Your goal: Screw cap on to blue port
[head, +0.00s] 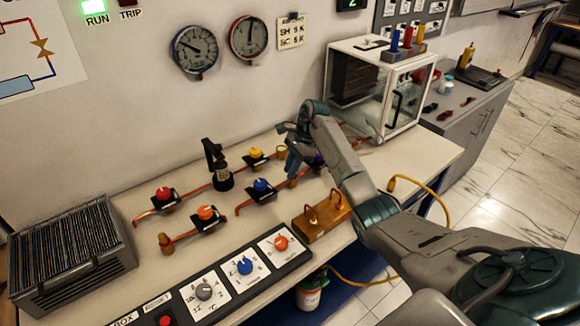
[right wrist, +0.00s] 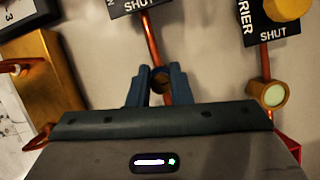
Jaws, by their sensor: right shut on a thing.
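My right gripper (head: 295,168) is low over the bench, at the end of the copper pipe from the blue-knobbed valve (head: 262,185). In the right wrist view its two fingers (right wrist: 160,86) are shut around a small brownish round piece, which I take for the cap (right wrist: 160,76), at that pipe's end. The fingers hide most of the cap and the blue port, so I cannot tell whether they are threaded together. A neighbouring open port (right wrist: 273,94) with a pale inside is on the yellow-knobbed valve's pipe (head: 256,153). My left gripper is not in view.
A brown block with copper loops (head: 322,213) stands close in front of the gripper. Red (head: 165,193) and orange (head: 206,212) knobbed valves and a black fitting (head: 219,170) are to the left. A glass-fronted cabinet (head: 345,90) stands behind. The dial panel (head: 245,268) is nearer.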

